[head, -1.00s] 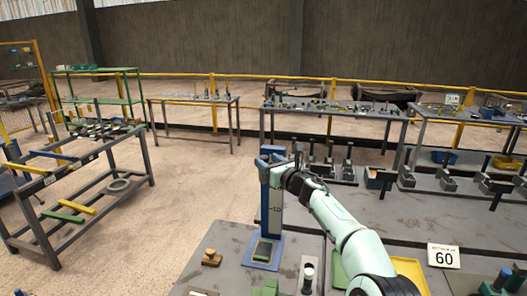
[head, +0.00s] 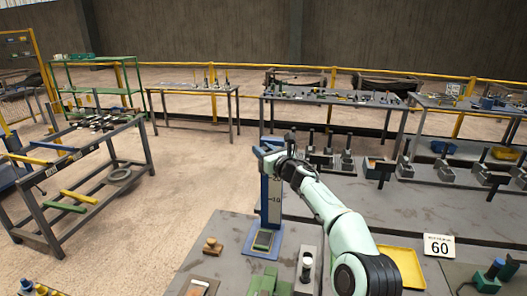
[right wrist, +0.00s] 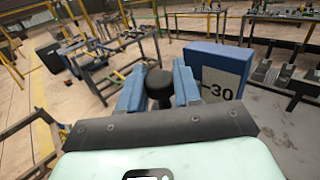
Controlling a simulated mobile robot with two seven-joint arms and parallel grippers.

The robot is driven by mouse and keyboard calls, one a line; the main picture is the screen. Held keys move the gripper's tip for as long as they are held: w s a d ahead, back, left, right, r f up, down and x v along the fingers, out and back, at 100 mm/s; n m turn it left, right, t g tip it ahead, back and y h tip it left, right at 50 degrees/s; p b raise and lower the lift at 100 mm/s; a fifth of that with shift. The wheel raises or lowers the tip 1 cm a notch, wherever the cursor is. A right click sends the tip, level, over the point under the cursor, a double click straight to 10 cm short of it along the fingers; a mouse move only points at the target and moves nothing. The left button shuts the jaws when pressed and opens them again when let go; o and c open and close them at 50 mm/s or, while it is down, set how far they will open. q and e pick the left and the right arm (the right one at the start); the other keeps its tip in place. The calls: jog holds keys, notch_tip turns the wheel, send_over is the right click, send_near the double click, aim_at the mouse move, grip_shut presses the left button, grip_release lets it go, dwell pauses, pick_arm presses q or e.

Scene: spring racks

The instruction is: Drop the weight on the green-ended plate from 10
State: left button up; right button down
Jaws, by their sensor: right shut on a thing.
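A blue drop stand (head: 273,203) with a white scale stands on the bench. A small plate (head: 263,240) with a greenish end lies on its blue base. My right gripper (head: 270,150) is at the top of the stand's column. In the right wrist view its two blue fingers (right wrist: 159,90) are shut on a black knobbed weight (right wrist: 159,83). The scale (right wrist: 222,85) shows there to the right of the fingers, with a 30 mark. The weight is hidden in the head view. My left gripper is not in view.
A wooden block (head: 212,246) and green blocks (head: 267,281) lie on the bench near the stand. A yellow tray (head: 400,265) and a sign reading 60 (head: 438,246) are to the right. A rack (head: 75,178) with coloured bars stands at the left.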

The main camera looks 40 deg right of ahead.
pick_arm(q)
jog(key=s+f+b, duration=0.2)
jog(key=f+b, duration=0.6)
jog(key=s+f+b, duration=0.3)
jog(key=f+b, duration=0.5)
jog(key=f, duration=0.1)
pick_arm(e)
notch_tip(320, 180, down, 20)
jog(key=shift+r, duration=0.15)
jog(key=c, duration=0.8)
grip_release()
jog(key=shift+w, duration=0.1)
jog(key=shift+c, duration=0.2)
